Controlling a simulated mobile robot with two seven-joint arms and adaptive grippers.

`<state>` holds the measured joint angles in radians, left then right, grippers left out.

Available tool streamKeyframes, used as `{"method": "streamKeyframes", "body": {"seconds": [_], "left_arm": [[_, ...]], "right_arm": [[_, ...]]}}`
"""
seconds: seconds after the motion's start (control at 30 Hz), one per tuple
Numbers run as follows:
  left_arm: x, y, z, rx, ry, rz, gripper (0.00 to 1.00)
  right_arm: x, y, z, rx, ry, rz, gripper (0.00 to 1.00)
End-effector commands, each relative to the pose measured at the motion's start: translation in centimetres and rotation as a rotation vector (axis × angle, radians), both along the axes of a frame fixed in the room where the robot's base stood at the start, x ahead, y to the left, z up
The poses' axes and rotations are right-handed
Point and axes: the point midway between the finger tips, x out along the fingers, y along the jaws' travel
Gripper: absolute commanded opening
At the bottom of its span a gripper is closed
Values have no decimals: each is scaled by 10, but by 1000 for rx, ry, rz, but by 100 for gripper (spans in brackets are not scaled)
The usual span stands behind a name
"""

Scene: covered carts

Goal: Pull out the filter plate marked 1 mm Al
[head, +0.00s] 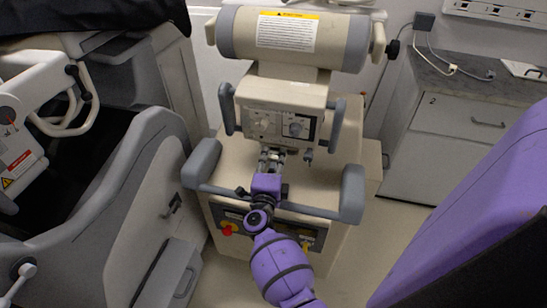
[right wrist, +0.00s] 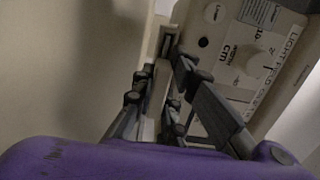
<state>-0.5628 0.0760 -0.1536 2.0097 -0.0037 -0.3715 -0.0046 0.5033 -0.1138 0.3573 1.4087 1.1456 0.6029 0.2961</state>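The collimator head (head: 280,112) of a beige mobile X-ray unit, with dials on its front, is in the middle of the head view. Its dial panel, with "WIDTH cm" and "LIGHT FIELD" lettering, shows in the right wrist view (right wrist: 262,50). My right gripper (head: 271,158) is at the collimator's lower front edge. In the right wrist view its dark fingers (right wrist: 170,55) reach up beside the panel, with a narrow pale strip between them. I cannot tell whether they grip anything. No filter plate or 1 mm Al marking is readable. My left gripper is out of view.
The unit's grey side handles (head: 201,163) flank my right arm, and the beige cart body stands below. A grey-and-beige covered cart (head: 130,170) stands at left. A cabinet with a grey counter (head: 470,80) is at back right.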

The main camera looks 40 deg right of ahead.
Motion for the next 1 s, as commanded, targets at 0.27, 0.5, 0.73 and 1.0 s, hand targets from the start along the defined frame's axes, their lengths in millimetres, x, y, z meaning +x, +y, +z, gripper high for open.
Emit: {"method": "streamKeyframes", "body": {"seconds": [0.27,0.5,0.73,1.0], "left_arm": [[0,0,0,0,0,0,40],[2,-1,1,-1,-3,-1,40],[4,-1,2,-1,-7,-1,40],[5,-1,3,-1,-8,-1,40]], "right_arm": [[0,0,0,0,0,0,0],[-1,1,0,0,0,0,0],[-6,6,-1,-1,1,0,0],[-11,13,-1,1,1,0,0]]}}
